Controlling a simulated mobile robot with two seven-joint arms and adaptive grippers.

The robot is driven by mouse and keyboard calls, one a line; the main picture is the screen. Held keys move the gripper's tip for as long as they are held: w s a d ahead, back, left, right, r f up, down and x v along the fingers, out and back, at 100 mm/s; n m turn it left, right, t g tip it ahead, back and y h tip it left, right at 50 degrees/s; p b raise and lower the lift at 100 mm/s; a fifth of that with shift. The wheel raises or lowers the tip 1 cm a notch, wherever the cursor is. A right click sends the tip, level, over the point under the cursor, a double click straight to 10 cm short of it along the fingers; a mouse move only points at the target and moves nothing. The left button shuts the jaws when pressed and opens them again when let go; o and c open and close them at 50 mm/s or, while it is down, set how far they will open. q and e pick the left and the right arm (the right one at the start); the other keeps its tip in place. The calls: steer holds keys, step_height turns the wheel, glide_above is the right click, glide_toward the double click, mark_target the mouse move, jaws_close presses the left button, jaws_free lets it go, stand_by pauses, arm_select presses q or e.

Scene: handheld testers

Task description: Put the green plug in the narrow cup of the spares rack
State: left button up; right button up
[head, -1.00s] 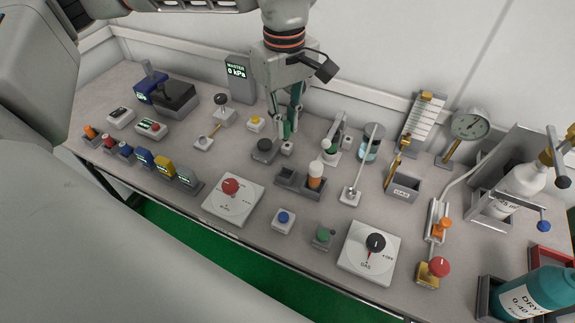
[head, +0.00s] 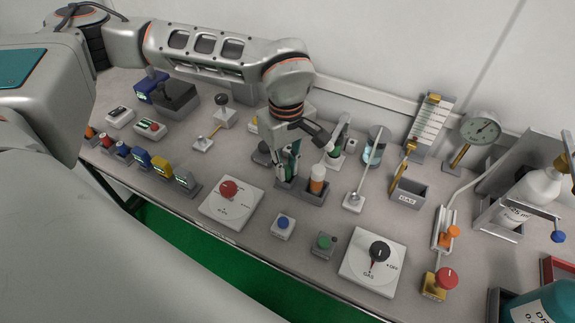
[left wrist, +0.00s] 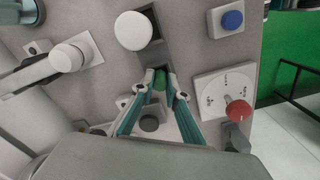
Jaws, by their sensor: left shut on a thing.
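My left gripper (head: 287,172) points down at the left, narrower-looking cup of the grey spares rack (head: 314,197). In the left wrist view its fingertips (left wrist: 160,84) are shut on the green plug (left wrist: 159,79). The plug is at the near end of the dark rack (left wrist: 151,53), over or at the cup's mouth. I cannot tell whether its lower end is inside. In the head view the fingers mostly hide the plug. The rack's other cup holds an orange bottle with a white cap (head: 318,172); the cap also shows in the left wrist view (left wrist: 133,30). My right gripper is not in view.
A dark round knob (head: 262,156) stands close behind the gripper on the left. A white-and-green piece (head: 334,153) and a lever on a white base (head: 354,198) stand to the right. A red knob panel (head: 230,202) and a blue button (head: 283,223) are in front.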

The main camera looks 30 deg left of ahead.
mark_target(287, 168)
arm_select(q)
steer(key=shift+r, duration=0.1)
steer(key=o, duration=0.9)
step_height(287, 168, up, 12)
steer(key=shift+r+p, duration=0.1)
steer(key=shift+p, duration=0.85)
